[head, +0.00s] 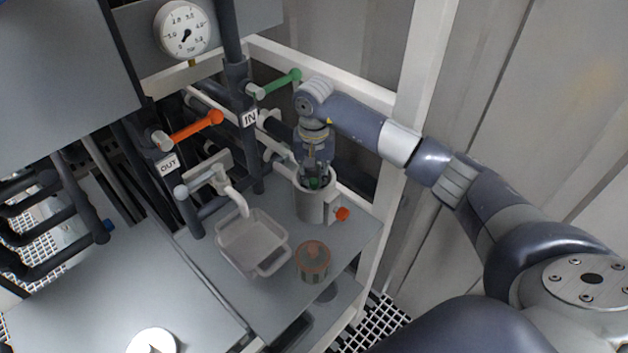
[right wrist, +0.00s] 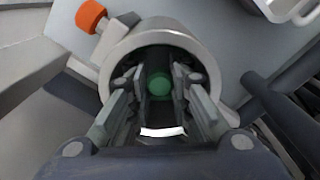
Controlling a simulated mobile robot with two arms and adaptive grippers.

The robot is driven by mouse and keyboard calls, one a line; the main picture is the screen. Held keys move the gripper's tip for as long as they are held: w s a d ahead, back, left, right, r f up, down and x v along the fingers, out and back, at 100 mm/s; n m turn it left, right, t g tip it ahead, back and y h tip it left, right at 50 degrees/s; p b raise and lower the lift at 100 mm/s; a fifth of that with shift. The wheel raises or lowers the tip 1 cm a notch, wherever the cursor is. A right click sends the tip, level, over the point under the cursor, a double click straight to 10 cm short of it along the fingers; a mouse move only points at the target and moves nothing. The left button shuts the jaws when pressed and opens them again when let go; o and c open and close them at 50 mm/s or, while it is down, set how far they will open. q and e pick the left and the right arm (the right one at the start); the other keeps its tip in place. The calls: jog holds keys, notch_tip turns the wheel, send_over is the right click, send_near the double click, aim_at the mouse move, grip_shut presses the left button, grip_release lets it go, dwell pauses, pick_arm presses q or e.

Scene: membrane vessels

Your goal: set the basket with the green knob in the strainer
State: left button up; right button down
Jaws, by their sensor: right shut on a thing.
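The strainer (head: 312,206) is a grey upright cylinder on the shelf, with an orange knob on its lower right side. It also shows in the right wrist view (right wrist: 172,28) as a pale round rim. My right gripper (head: 314,181) points down into its open top and is shut on the green knob (right wrist: 158,86). The knob is inside the rim; the basket below it is hidden by the strainer wall and the fingers, so its depth cannot be told. My left gripper is not in view.
A grey tray (head: 228,254) stands left of the strainer under a curved spout. A reddish-brown-topped cylinder (head: 312,259) stands in front of the strainer. Pipes with an orange handle (head: 196,127) and a green handle (head: 281,82) rise behind. A white frame post is close on the right.

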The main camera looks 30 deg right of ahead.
jog(key=shift+f+b, duration=0.2)
jog(key=shift+b, duration=0.2)
dwell(0.4)
jog(key=c, duration=1.4)
grip_release()
jog(key=shift+s, duration=0.1)
notch_tip(320, 180, up, 12)
